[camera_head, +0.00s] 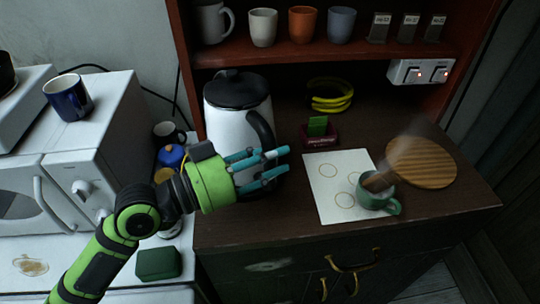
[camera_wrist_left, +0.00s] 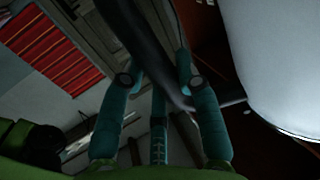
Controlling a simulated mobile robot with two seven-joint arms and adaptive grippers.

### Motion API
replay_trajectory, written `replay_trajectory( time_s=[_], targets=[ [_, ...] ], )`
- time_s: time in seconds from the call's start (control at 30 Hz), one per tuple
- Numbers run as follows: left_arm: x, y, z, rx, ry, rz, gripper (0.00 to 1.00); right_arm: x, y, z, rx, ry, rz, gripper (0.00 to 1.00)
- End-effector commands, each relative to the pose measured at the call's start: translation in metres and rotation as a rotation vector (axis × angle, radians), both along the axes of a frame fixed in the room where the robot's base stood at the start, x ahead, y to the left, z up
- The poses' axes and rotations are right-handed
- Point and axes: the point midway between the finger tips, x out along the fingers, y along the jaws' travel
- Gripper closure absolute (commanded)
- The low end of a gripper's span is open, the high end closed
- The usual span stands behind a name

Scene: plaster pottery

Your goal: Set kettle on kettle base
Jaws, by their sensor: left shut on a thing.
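The white kettle (camera_head: 222,120) with a black lid and black handle (camera_head: 262,128) stands upright at the left end of the dark wooden counter. My left gripper (camera_head: 278,166) is in front of the kettle, its teal fingers closed around the lower handle. In the left wrist view the dark handle (camera_wrist_left: 160,50) runs between the fingers, and the white kettle body (camera_wrist_left: 285,60) is at the right. The kettle's underside is hidden behind my gripper in the head view. I cannot make out the kettle base or tell whether the kettle touches it. My right gripper is not in view.
A white paper (camera_head: 325,190), a green mug (camera_head: 372,198) and a round wooden board (camera_head: 425,162) lie to the right. A shelf (camera_head: 330,52) with cups hangs above.

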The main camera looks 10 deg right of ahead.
Motion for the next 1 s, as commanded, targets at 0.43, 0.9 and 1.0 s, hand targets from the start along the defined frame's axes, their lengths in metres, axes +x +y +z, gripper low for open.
replay_trajectory(
  time_s=[0.43, 0.9, 1.0],
  targets=[
    [0.0003, 0.0005, 0.0049, -0.007, -0.015, 0.003, 1.00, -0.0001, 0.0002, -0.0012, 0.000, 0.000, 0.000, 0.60],
    [0.0002, 0.0003, 0.0036, -0.007, -0.015, 0.002, 1.00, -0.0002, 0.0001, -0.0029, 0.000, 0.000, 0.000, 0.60],
    [0.0002, 0.0003, 0.0018, -0.007, -0.015, 0.002, 1.00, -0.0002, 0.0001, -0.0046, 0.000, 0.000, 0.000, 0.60]
  ],
)
